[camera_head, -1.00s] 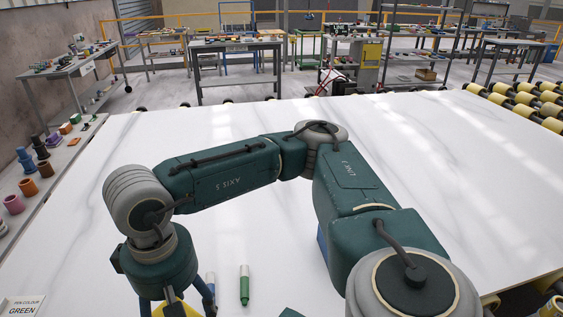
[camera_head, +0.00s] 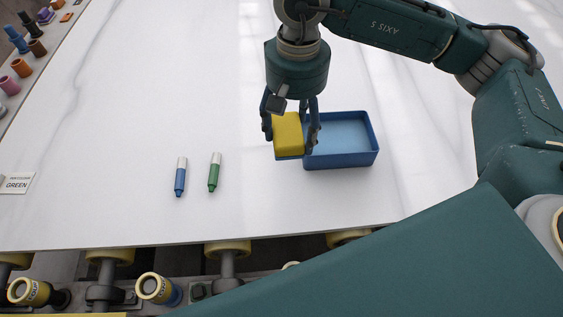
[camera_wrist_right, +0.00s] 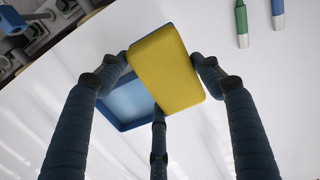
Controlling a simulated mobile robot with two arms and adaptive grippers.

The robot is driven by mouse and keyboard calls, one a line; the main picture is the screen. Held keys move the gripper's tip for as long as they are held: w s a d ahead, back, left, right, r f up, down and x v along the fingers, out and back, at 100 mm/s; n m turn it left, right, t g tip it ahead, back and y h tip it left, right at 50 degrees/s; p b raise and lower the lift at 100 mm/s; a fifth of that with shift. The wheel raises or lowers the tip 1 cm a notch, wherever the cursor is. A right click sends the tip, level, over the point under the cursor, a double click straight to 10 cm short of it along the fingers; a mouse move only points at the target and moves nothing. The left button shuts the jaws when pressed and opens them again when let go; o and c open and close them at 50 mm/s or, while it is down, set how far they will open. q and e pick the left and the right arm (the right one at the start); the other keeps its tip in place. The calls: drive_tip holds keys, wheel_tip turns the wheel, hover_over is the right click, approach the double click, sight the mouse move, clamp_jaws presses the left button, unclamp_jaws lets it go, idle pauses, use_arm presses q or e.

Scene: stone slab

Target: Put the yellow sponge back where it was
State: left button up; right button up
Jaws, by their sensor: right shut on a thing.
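The yellow sponge (camera_head: 288,134) is held between the fingers of my right gripper (camera_head: 291,128), which is shut on it. In the head view it overlaps the left end of the blue tray (camera_head: 366,160), an open box on the white slab. The right wrist view shows the sponge (camera_wrist_right: 168,70) between the fingers, with the blue tray (camera_wrist_right: 110,120) behind and below it, partly hidden. The sponge appears to be above the slab; how far, I cannot tell. The visible part of the tray is empty. My left gripper is not in view.
A blue marker (camera_head: 180,178) and a green marker (camera_head: 214,173) lie left of the tray. A card reading GREEN (camera_head: 17,183) is at the left edge. Rollers (camera_head: 228,249) run along the slab's near edge. The slab's left-middle is clear.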

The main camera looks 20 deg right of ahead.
drive_tip(key=w+a+m+b, duration=0.2)
drive_tip(key=w+a+m, duration=0.1)
drive_tip(key=w+a, duration=0.15)
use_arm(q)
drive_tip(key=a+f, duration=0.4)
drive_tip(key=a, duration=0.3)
use_arm(e)
drive_tip(key=m+p, duration=0.2)
hover_over(270, 170)
wheel_tip(270, 170, down, 10)
drive_tip(key=f, duration=0.1)
wheel_tip(270, 170, down, 4)
drive_tip(key=shift+r+p, duration=0.25)
drive_tip(key=shift+p, duration=0.1)
drive_tip(key=shift+f, duration=0.55)
wheel_tip(270, 170, down, 3)
drive_tip(key=shift+f+p, duration=0.2)
drive_tip(key=shift+p, duration=0.3)
drive_tip(key=shift+f+b, duration=0.35)
drive_tip(key=shift+b, duration=0.05)
drive_tip(key=o, duration=1)
drive_tip(key=shift+r, duration=0.1)
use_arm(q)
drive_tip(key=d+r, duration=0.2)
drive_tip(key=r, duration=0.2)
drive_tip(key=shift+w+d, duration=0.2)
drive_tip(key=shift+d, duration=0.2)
use_arm(e)
drive_tip(key=shift+o, duration=0.2)
